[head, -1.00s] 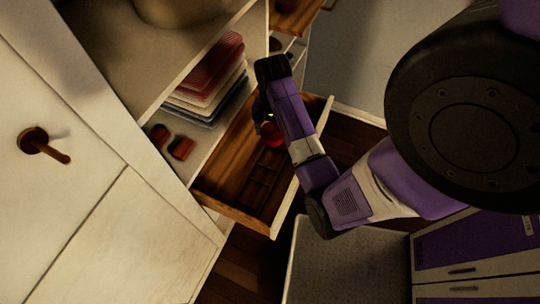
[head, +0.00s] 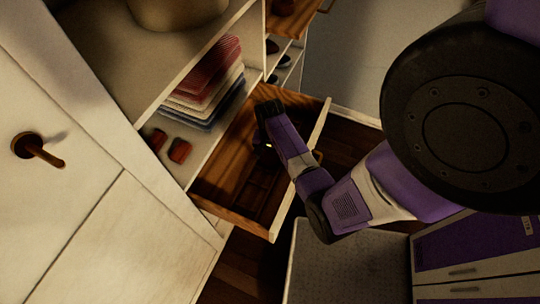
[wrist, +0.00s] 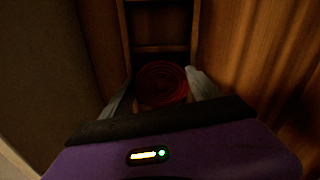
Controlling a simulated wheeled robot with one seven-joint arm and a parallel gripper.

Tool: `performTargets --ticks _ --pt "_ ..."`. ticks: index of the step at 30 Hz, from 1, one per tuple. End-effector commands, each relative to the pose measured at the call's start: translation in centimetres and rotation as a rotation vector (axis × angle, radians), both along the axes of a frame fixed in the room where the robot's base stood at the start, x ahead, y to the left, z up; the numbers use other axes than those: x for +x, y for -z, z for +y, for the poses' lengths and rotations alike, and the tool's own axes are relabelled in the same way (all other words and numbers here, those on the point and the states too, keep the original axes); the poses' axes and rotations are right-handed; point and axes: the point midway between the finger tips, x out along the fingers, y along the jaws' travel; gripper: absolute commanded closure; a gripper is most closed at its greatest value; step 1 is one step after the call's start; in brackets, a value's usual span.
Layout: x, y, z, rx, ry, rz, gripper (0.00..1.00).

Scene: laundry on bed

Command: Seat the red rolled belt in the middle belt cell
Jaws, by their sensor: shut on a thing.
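The red rolled belt (wrist: 162,82) shows in the wrist view as a dark red coil between the fingers of my gripper (wrist: 160,92). My gripper is shut on it, low inside the open drawer. The belt is hidden behind my arm in the head view. The divider with the belt cells (wrist: 160,48) runs up the middle of the wrist view, with the belt at its near visible part. I cannot tell whether the belt is inside a cell or just above it. In the head view my gripper (head: 264,152) reaches down into the wooden drawer (head: 225,190).
A shelf left of the drawer holds a stack of folded cloths (head: 205,85) and two small reddish-brown items (head: 179,150). The drawer's wooden walls stand close around my gripper. A grey surface (head: 345,260) lies below the drawer in the head view.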

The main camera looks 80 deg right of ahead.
Motion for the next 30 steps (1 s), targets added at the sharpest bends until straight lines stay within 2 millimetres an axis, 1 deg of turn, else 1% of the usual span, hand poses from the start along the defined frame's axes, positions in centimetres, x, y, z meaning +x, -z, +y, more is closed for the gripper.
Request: performTargets --ticks 5,9,10,12,13,23,26,29,30 --pt "0.0 -0.1 0.0 -0.001 0.000 -0.001 0.83" --pt "0.0 0.3 0.0 0.000 0.000 0.000 0.83" --pt "0.0 0.2 0.0 0.000 0.000 0.000 0.25" --pt "0.0 0.2 0.0 0.000 0.000 0.000 0.12" --pt "0.0 0.2 0.0 0.000 0.000 0.000 0.07" --pt "0.0 0.0 0.0 0.000 0.000 0.000 0.07" --pt "0.0 -0.7 -0.1 -0.001 0.000 -0.001 0.07" --pt "0.1 -2.1 -0.1 -0.003 0.000 -0.002 0.07" --pt "0.1 -2.9 -0.1 -0.004 0.000 -0.003 0.07"
